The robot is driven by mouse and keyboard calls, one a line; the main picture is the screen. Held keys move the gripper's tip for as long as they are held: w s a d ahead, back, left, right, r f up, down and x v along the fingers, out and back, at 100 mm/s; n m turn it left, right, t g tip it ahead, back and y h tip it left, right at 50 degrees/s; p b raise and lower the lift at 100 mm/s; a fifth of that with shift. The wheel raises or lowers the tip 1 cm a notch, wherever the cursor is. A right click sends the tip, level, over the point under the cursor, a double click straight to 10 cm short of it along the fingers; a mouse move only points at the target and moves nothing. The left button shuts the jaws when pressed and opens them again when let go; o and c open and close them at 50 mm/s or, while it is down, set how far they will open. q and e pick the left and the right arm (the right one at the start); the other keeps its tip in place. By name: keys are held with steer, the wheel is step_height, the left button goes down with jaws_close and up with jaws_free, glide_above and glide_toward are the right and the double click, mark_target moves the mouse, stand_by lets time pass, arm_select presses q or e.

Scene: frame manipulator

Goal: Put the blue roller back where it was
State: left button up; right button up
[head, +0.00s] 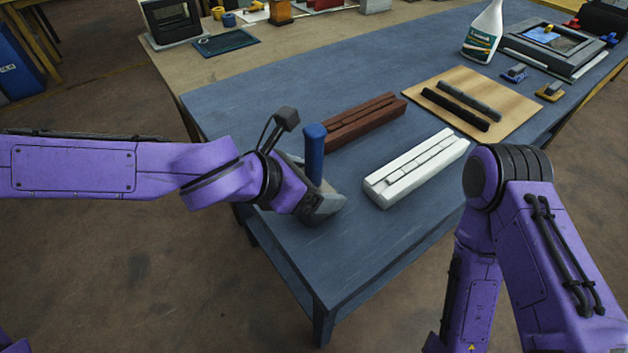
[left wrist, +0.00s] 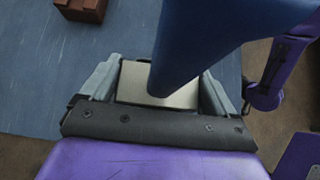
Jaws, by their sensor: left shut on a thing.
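The blue roller (head: 315,152) stands roughly upright in my left gripper (head: 322,207), near the left front part of the blue table. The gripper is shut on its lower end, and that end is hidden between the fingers. In the left wrist view the blue roller (left wrist: 205,38) rises large from between the two grey fingers (left wrist: 160,85). I cannot tell whether it touches the table. My right arm shows at the right of the head view, but its gripper is out of view.
A dark red grooved block (head: 362,120) and a white grooved block (head: 415,170) lie on the blue table (head: 400,235) to the right. Behind them are a wooden board (head: 512,88) with dark bars, a spray bottle (head: 484,35) and a grey frame (head: 553,48). The front tabletop is clear.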

arm_select(q)
steer(key=shift+w, duration=0.1)
steer(key=shift+f+b, duration=0.45)
steer(key=shift+f, duration=0.1)
steer(key=o, duration=1)
steer(key=shift+r, duration=0.1)
steer(key=shift+c, duration=0.2)
steer(key=v, duration=1)
steer(key=shift+a, duration=0.2)
steer(key=shift+s+r, duration=0.15)
steer(key=shift+s, duration=0.05)
